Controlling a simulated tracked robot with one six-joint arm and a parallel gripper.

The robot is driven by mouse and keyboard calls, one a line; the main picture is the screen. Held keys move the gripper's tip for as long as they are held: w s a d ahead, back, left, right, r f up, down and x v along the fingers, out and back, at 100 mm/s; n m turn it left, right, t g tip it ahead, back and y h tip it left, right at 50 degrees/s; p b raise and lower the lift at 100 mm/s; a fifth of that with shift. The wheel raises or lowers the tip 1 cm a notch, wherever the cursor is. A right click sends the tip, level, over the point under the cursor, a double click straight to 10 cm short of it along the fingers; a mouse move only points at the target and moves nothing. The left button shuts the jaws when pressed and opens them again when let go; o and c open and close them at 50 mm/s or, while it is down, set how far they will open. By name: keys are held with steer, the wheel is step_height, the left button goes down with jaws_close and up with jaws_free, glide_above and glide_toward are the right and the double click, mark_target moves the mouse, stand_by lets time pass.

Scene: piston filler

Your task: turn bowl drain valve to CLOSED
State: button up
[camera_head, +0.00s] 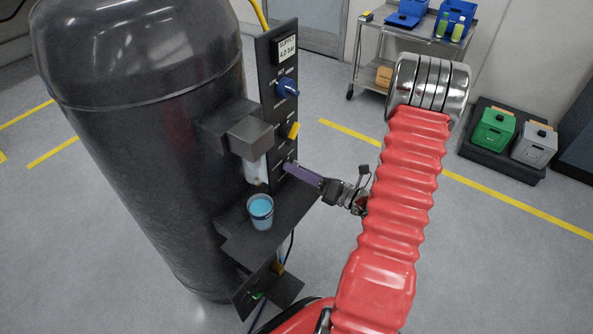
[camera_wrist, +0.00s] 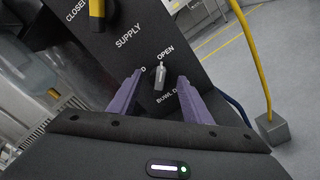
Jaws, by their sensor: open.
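The bowl drain valve (camera_wrist: 160,77) is a small pale grey lever on the black panel, with part of the label "BOWL D" below it. Its narrow end points up towards the word OPEN. A "D" left of it is the visible end of a label cut off by my finger. My gripper (camera_wrist: 160,76) is open, with one purple finger on each side of the lever in the picture. I cannot tell whether either finger touches it. In the head view my gripper (camera_head: 299,174) reaches from the right to the lower part of the panel (camera_head: 267,85), and the lever is not clearly visible there.
A yellow handle (camera_wrist: 97,12) sits higher on the panel, by SUPPLY. A blue knob (camera_head: 287,87) is above it in the head view. A cup of blue liquid (camera_head: 260,211) stands on the shelf (camera_head: 285,215) below my gripper. A large dark tank (camera_head: 140,130) stands left.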

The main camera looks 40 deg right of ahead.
steer(key=shift+w+a, duration=0.1)
steer(key=shift+w, duration=0.15)
steer(key=shift+c, duration=0.4)
steer(key=c, duration=0.9)
steer(key=shift+a, duration=0.2)
steer(key=shift+c, duration=0.4)
steer(key=shift+d, duration=0.15)
